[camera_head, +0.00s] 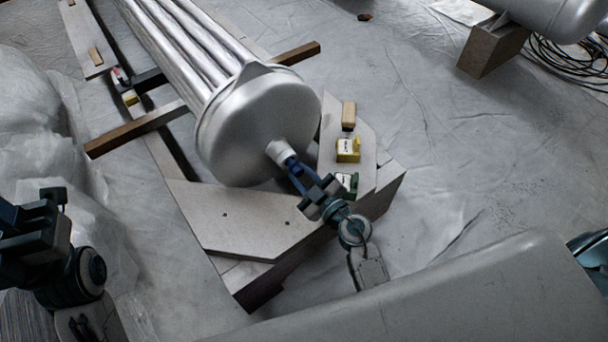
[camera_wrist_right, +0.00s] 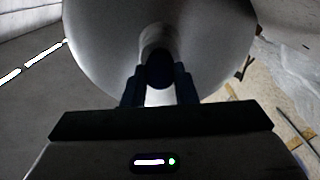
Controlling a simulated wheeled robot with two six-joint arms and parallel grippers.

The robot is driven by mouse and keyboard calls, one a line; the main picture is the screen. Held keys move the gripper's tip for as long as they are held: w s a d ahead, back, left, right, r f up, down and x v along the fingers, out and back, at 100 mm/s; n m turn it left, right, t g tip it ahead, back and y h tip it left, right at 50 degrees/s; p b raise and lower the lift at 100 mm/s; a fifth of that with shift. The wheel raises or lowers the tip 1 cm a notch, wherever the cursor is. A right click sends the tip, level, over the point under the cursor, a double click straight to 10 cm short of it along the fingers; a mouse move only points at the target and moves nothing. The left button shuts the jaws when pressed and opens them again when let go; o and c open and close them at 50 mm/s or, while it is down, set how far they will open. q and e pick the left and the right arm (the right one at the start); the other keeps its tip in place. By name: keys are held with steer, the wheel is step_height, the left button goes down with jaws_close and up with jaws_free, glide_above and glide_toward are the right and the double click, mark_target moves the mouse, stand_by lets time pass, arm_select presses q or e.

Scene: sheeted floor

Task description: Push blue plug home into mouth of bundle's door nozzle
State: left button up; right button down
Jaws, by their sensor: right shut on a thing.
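The bundle (camera_head: 235,135) lies with its domed silver door facing me. A short pale nozzle (camera_head: 281,150) sticks out of the door; it also shows in the right wrist view (camera_wrist_right: 158,35). My right gripper (camera_head: 294,172) is shut on the blue plug (camera_wrist_right: 160,69), one finger on each side. The plug is at the nozzle's mouth and lined up with it. Fingers and plug hide the mouth, so I cannot tell how deep the plug sits. My left gripper (camera_head: 42,208) is at the left, away from the bundle; its finger gap is unclear.
Grey plates (camera_head: 240,220) lie under and before the door. A wooden block (camera_head: 348,116), a yellow item (camera_head: 348,150) and a green item (camera_head: 347,185) stand to the right. Wooden beams (camera_head: 135,129) cross under the bundle. Sheeted floor at the right is mostly clear.

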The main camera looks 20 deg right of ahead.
steer(key=shift+w+a+p, duration=0.25)
steer(key=shift+w+p, duration=0.2)
steer(key=shift+w, duration=0.2)
steer(key=c, duration=1.1)
jaws_free()
